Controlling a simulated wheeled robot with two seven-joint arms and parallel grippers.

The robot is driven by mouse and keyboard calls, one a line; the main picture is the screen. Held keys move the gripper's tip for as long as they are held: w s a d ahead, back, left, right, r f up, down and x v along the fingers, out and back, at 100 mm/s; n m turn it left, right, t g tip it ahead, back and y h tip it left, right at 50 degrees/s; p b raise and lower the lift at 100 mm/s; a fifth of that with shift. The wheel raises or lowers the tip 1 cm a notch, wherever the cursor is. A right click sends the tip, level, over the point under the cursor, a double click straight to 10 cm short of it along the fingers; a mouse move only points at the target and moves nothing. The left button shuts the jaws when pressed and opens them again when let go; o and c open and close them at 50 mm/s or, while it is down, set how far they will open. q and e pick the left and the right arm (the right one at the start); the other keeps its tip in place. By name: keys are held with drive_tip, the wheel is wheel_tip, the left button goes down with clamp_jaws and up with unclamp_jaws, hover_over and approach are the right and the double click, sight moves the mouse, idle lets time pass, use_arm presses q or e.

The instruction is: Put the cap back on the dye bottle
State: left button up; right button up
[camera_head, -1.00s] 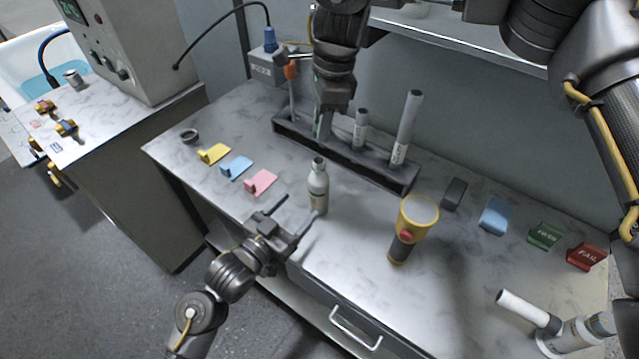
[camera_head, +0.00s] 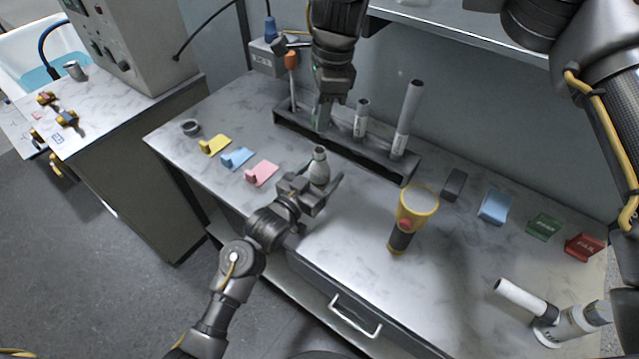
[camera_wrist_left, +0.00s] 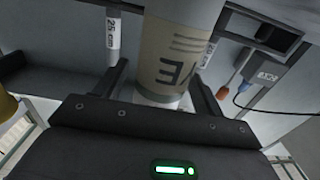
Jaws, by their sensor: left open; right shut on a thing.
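The dye bottle (camera_head: 319,168) stands upright near the bench's front edge; its narrow neck shows no clear cap. My left gripper (camera_head: 314,189) is open, with its fingers on either side of the lower bottle. In the left wrist view the labelled bottle body (camera_wrist_left: 175,55) fills the space between the open fingers (camera_wrist_left: 160,88). A small dark ring-shaped piece (camera_head: 190,128) lies at the bench's left end; I cannot tell whether it is the cap. My right gripper (camera_head: 322,100) is shut on a narrow tube-like thing at the rack's left part, mostly hidden by the fingers.
A dark rack (camera_head: 385,165) with white tubes stands behind the bottle. Yellow (camera_head: 214,145), blue (camera_head: 237,158) and pink (camera_head: 262,173) tags lie to its left. A yellow torch (camera_head: 412,215) stands to its right. More coloured blocks lie at the right.

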use_arm(q)
drive_tip(key=shift+w+d, duration=0.5)
drive_tip(key=shift+w, duration=0.05)
drive_tip(key=c, duration=1.5)
drive_tip(key=shift+o, duration=0.2)
use_arm(e)
drive_tip(key=shift+f, duration=2.5)
drive_tip(key=shift+f, duration=0.85)
use_arm(q)
clamp_jaws()
use_arm(e)
drive_tip(key=shift+f, duration=0.6)
